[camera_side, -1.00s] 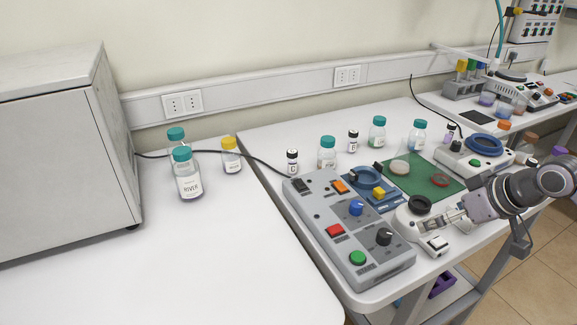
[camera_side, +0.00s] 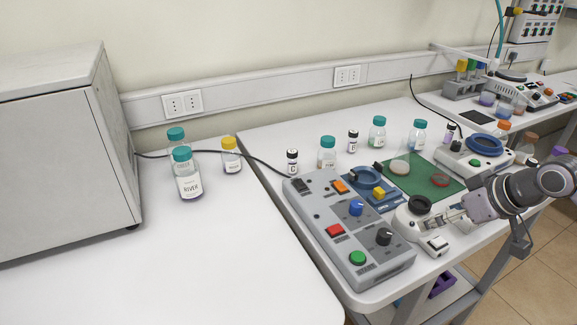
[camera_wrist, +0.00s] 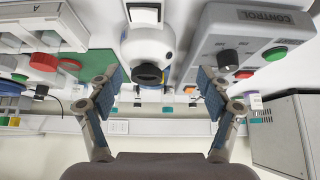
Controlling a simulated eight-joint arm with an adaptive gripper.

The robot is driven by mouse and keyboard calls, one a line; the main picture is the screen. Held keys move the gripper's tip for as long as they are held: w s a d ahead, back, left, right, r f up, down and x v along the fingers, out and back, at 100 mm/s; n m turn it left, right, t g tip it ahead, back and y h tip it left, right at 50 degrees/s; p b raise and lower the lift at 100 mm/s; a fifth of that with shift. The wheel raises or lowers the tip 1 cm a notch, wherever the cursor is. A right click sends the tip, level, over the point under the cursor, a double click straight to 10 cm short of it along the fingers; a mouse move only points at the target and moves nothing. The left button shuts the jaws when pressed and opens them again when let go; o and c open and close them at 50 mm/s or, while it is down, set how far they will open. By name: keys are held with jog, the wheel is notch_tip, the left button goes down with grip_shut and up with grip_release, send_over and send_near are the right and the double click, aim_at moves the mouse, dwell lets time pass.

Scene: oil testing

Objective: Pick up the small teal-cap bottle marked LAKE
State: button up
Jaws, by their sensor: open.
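Several teal-cap bottles stand upright on the benches in the side view. The front left one (camera_side: 188,186) reads RIVER, with another teal-cap bottle (camera_side: 177,136) behind it. Three more stand on the right bench: one behind the control box (camera_side: 327,155), one farther back (camera_side: 377,134) and one to its right (camera_side: 417,137). I cannot read LAKE on any of them. My gripper (camera_side: 445,217) is low over the right bench's front, well apart from the bottles. Its fingers are spread and empty in the wrist view (camera_wrist: 161,85).
The grey control box (camera_side: 345,235) and a white device with a black knob (camera_side: 412,222) lie near my gripper. A green mat (camera_side: 425,182), small dark-cap vials (camera_side: 292,162) and a yellow-cap bottle (camera_side: 231,160) stand around. A large grey cabinet (camera_side: 60,165) fills the left.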

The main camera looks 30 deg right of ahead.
jog(key=w+d+r+n, duration=0.1)
jog(key=w+r+n, duration=0.1)
jog(key=w, duration=0.1)
jog(key=w+r+n, duration=0.2)
jog(key=w, duration=0.1)
jog(key=w+d+r+n+h, duration=0.1)
jog(key=w+r+n, duration=0.1)
jog(key=shift+w+d+n+g, duration=0.3)
jog(key=shift+w+d+g, duration=0.05)
jog(key=shift+w+g, duration=0.05)
jog(key=w+d+r+n+h, duration=0.15)
jog(key=w+d+n, duration=0.25)
jog(key=w+n, duration=0.45)
jog(key=n+g+h, duration=0.2)
jog(key=n, duration=1)
send_near(377, 129)
notch_tip(377, 129, down, 2)
jog(key=d, duration=0.1)
jog(key=x, duration=0.5)
jog(key=shift+w+r, duration=0.1)
jog(key=shift+w, duration=0.25)
jog(key=shift+x, duration=3.15)
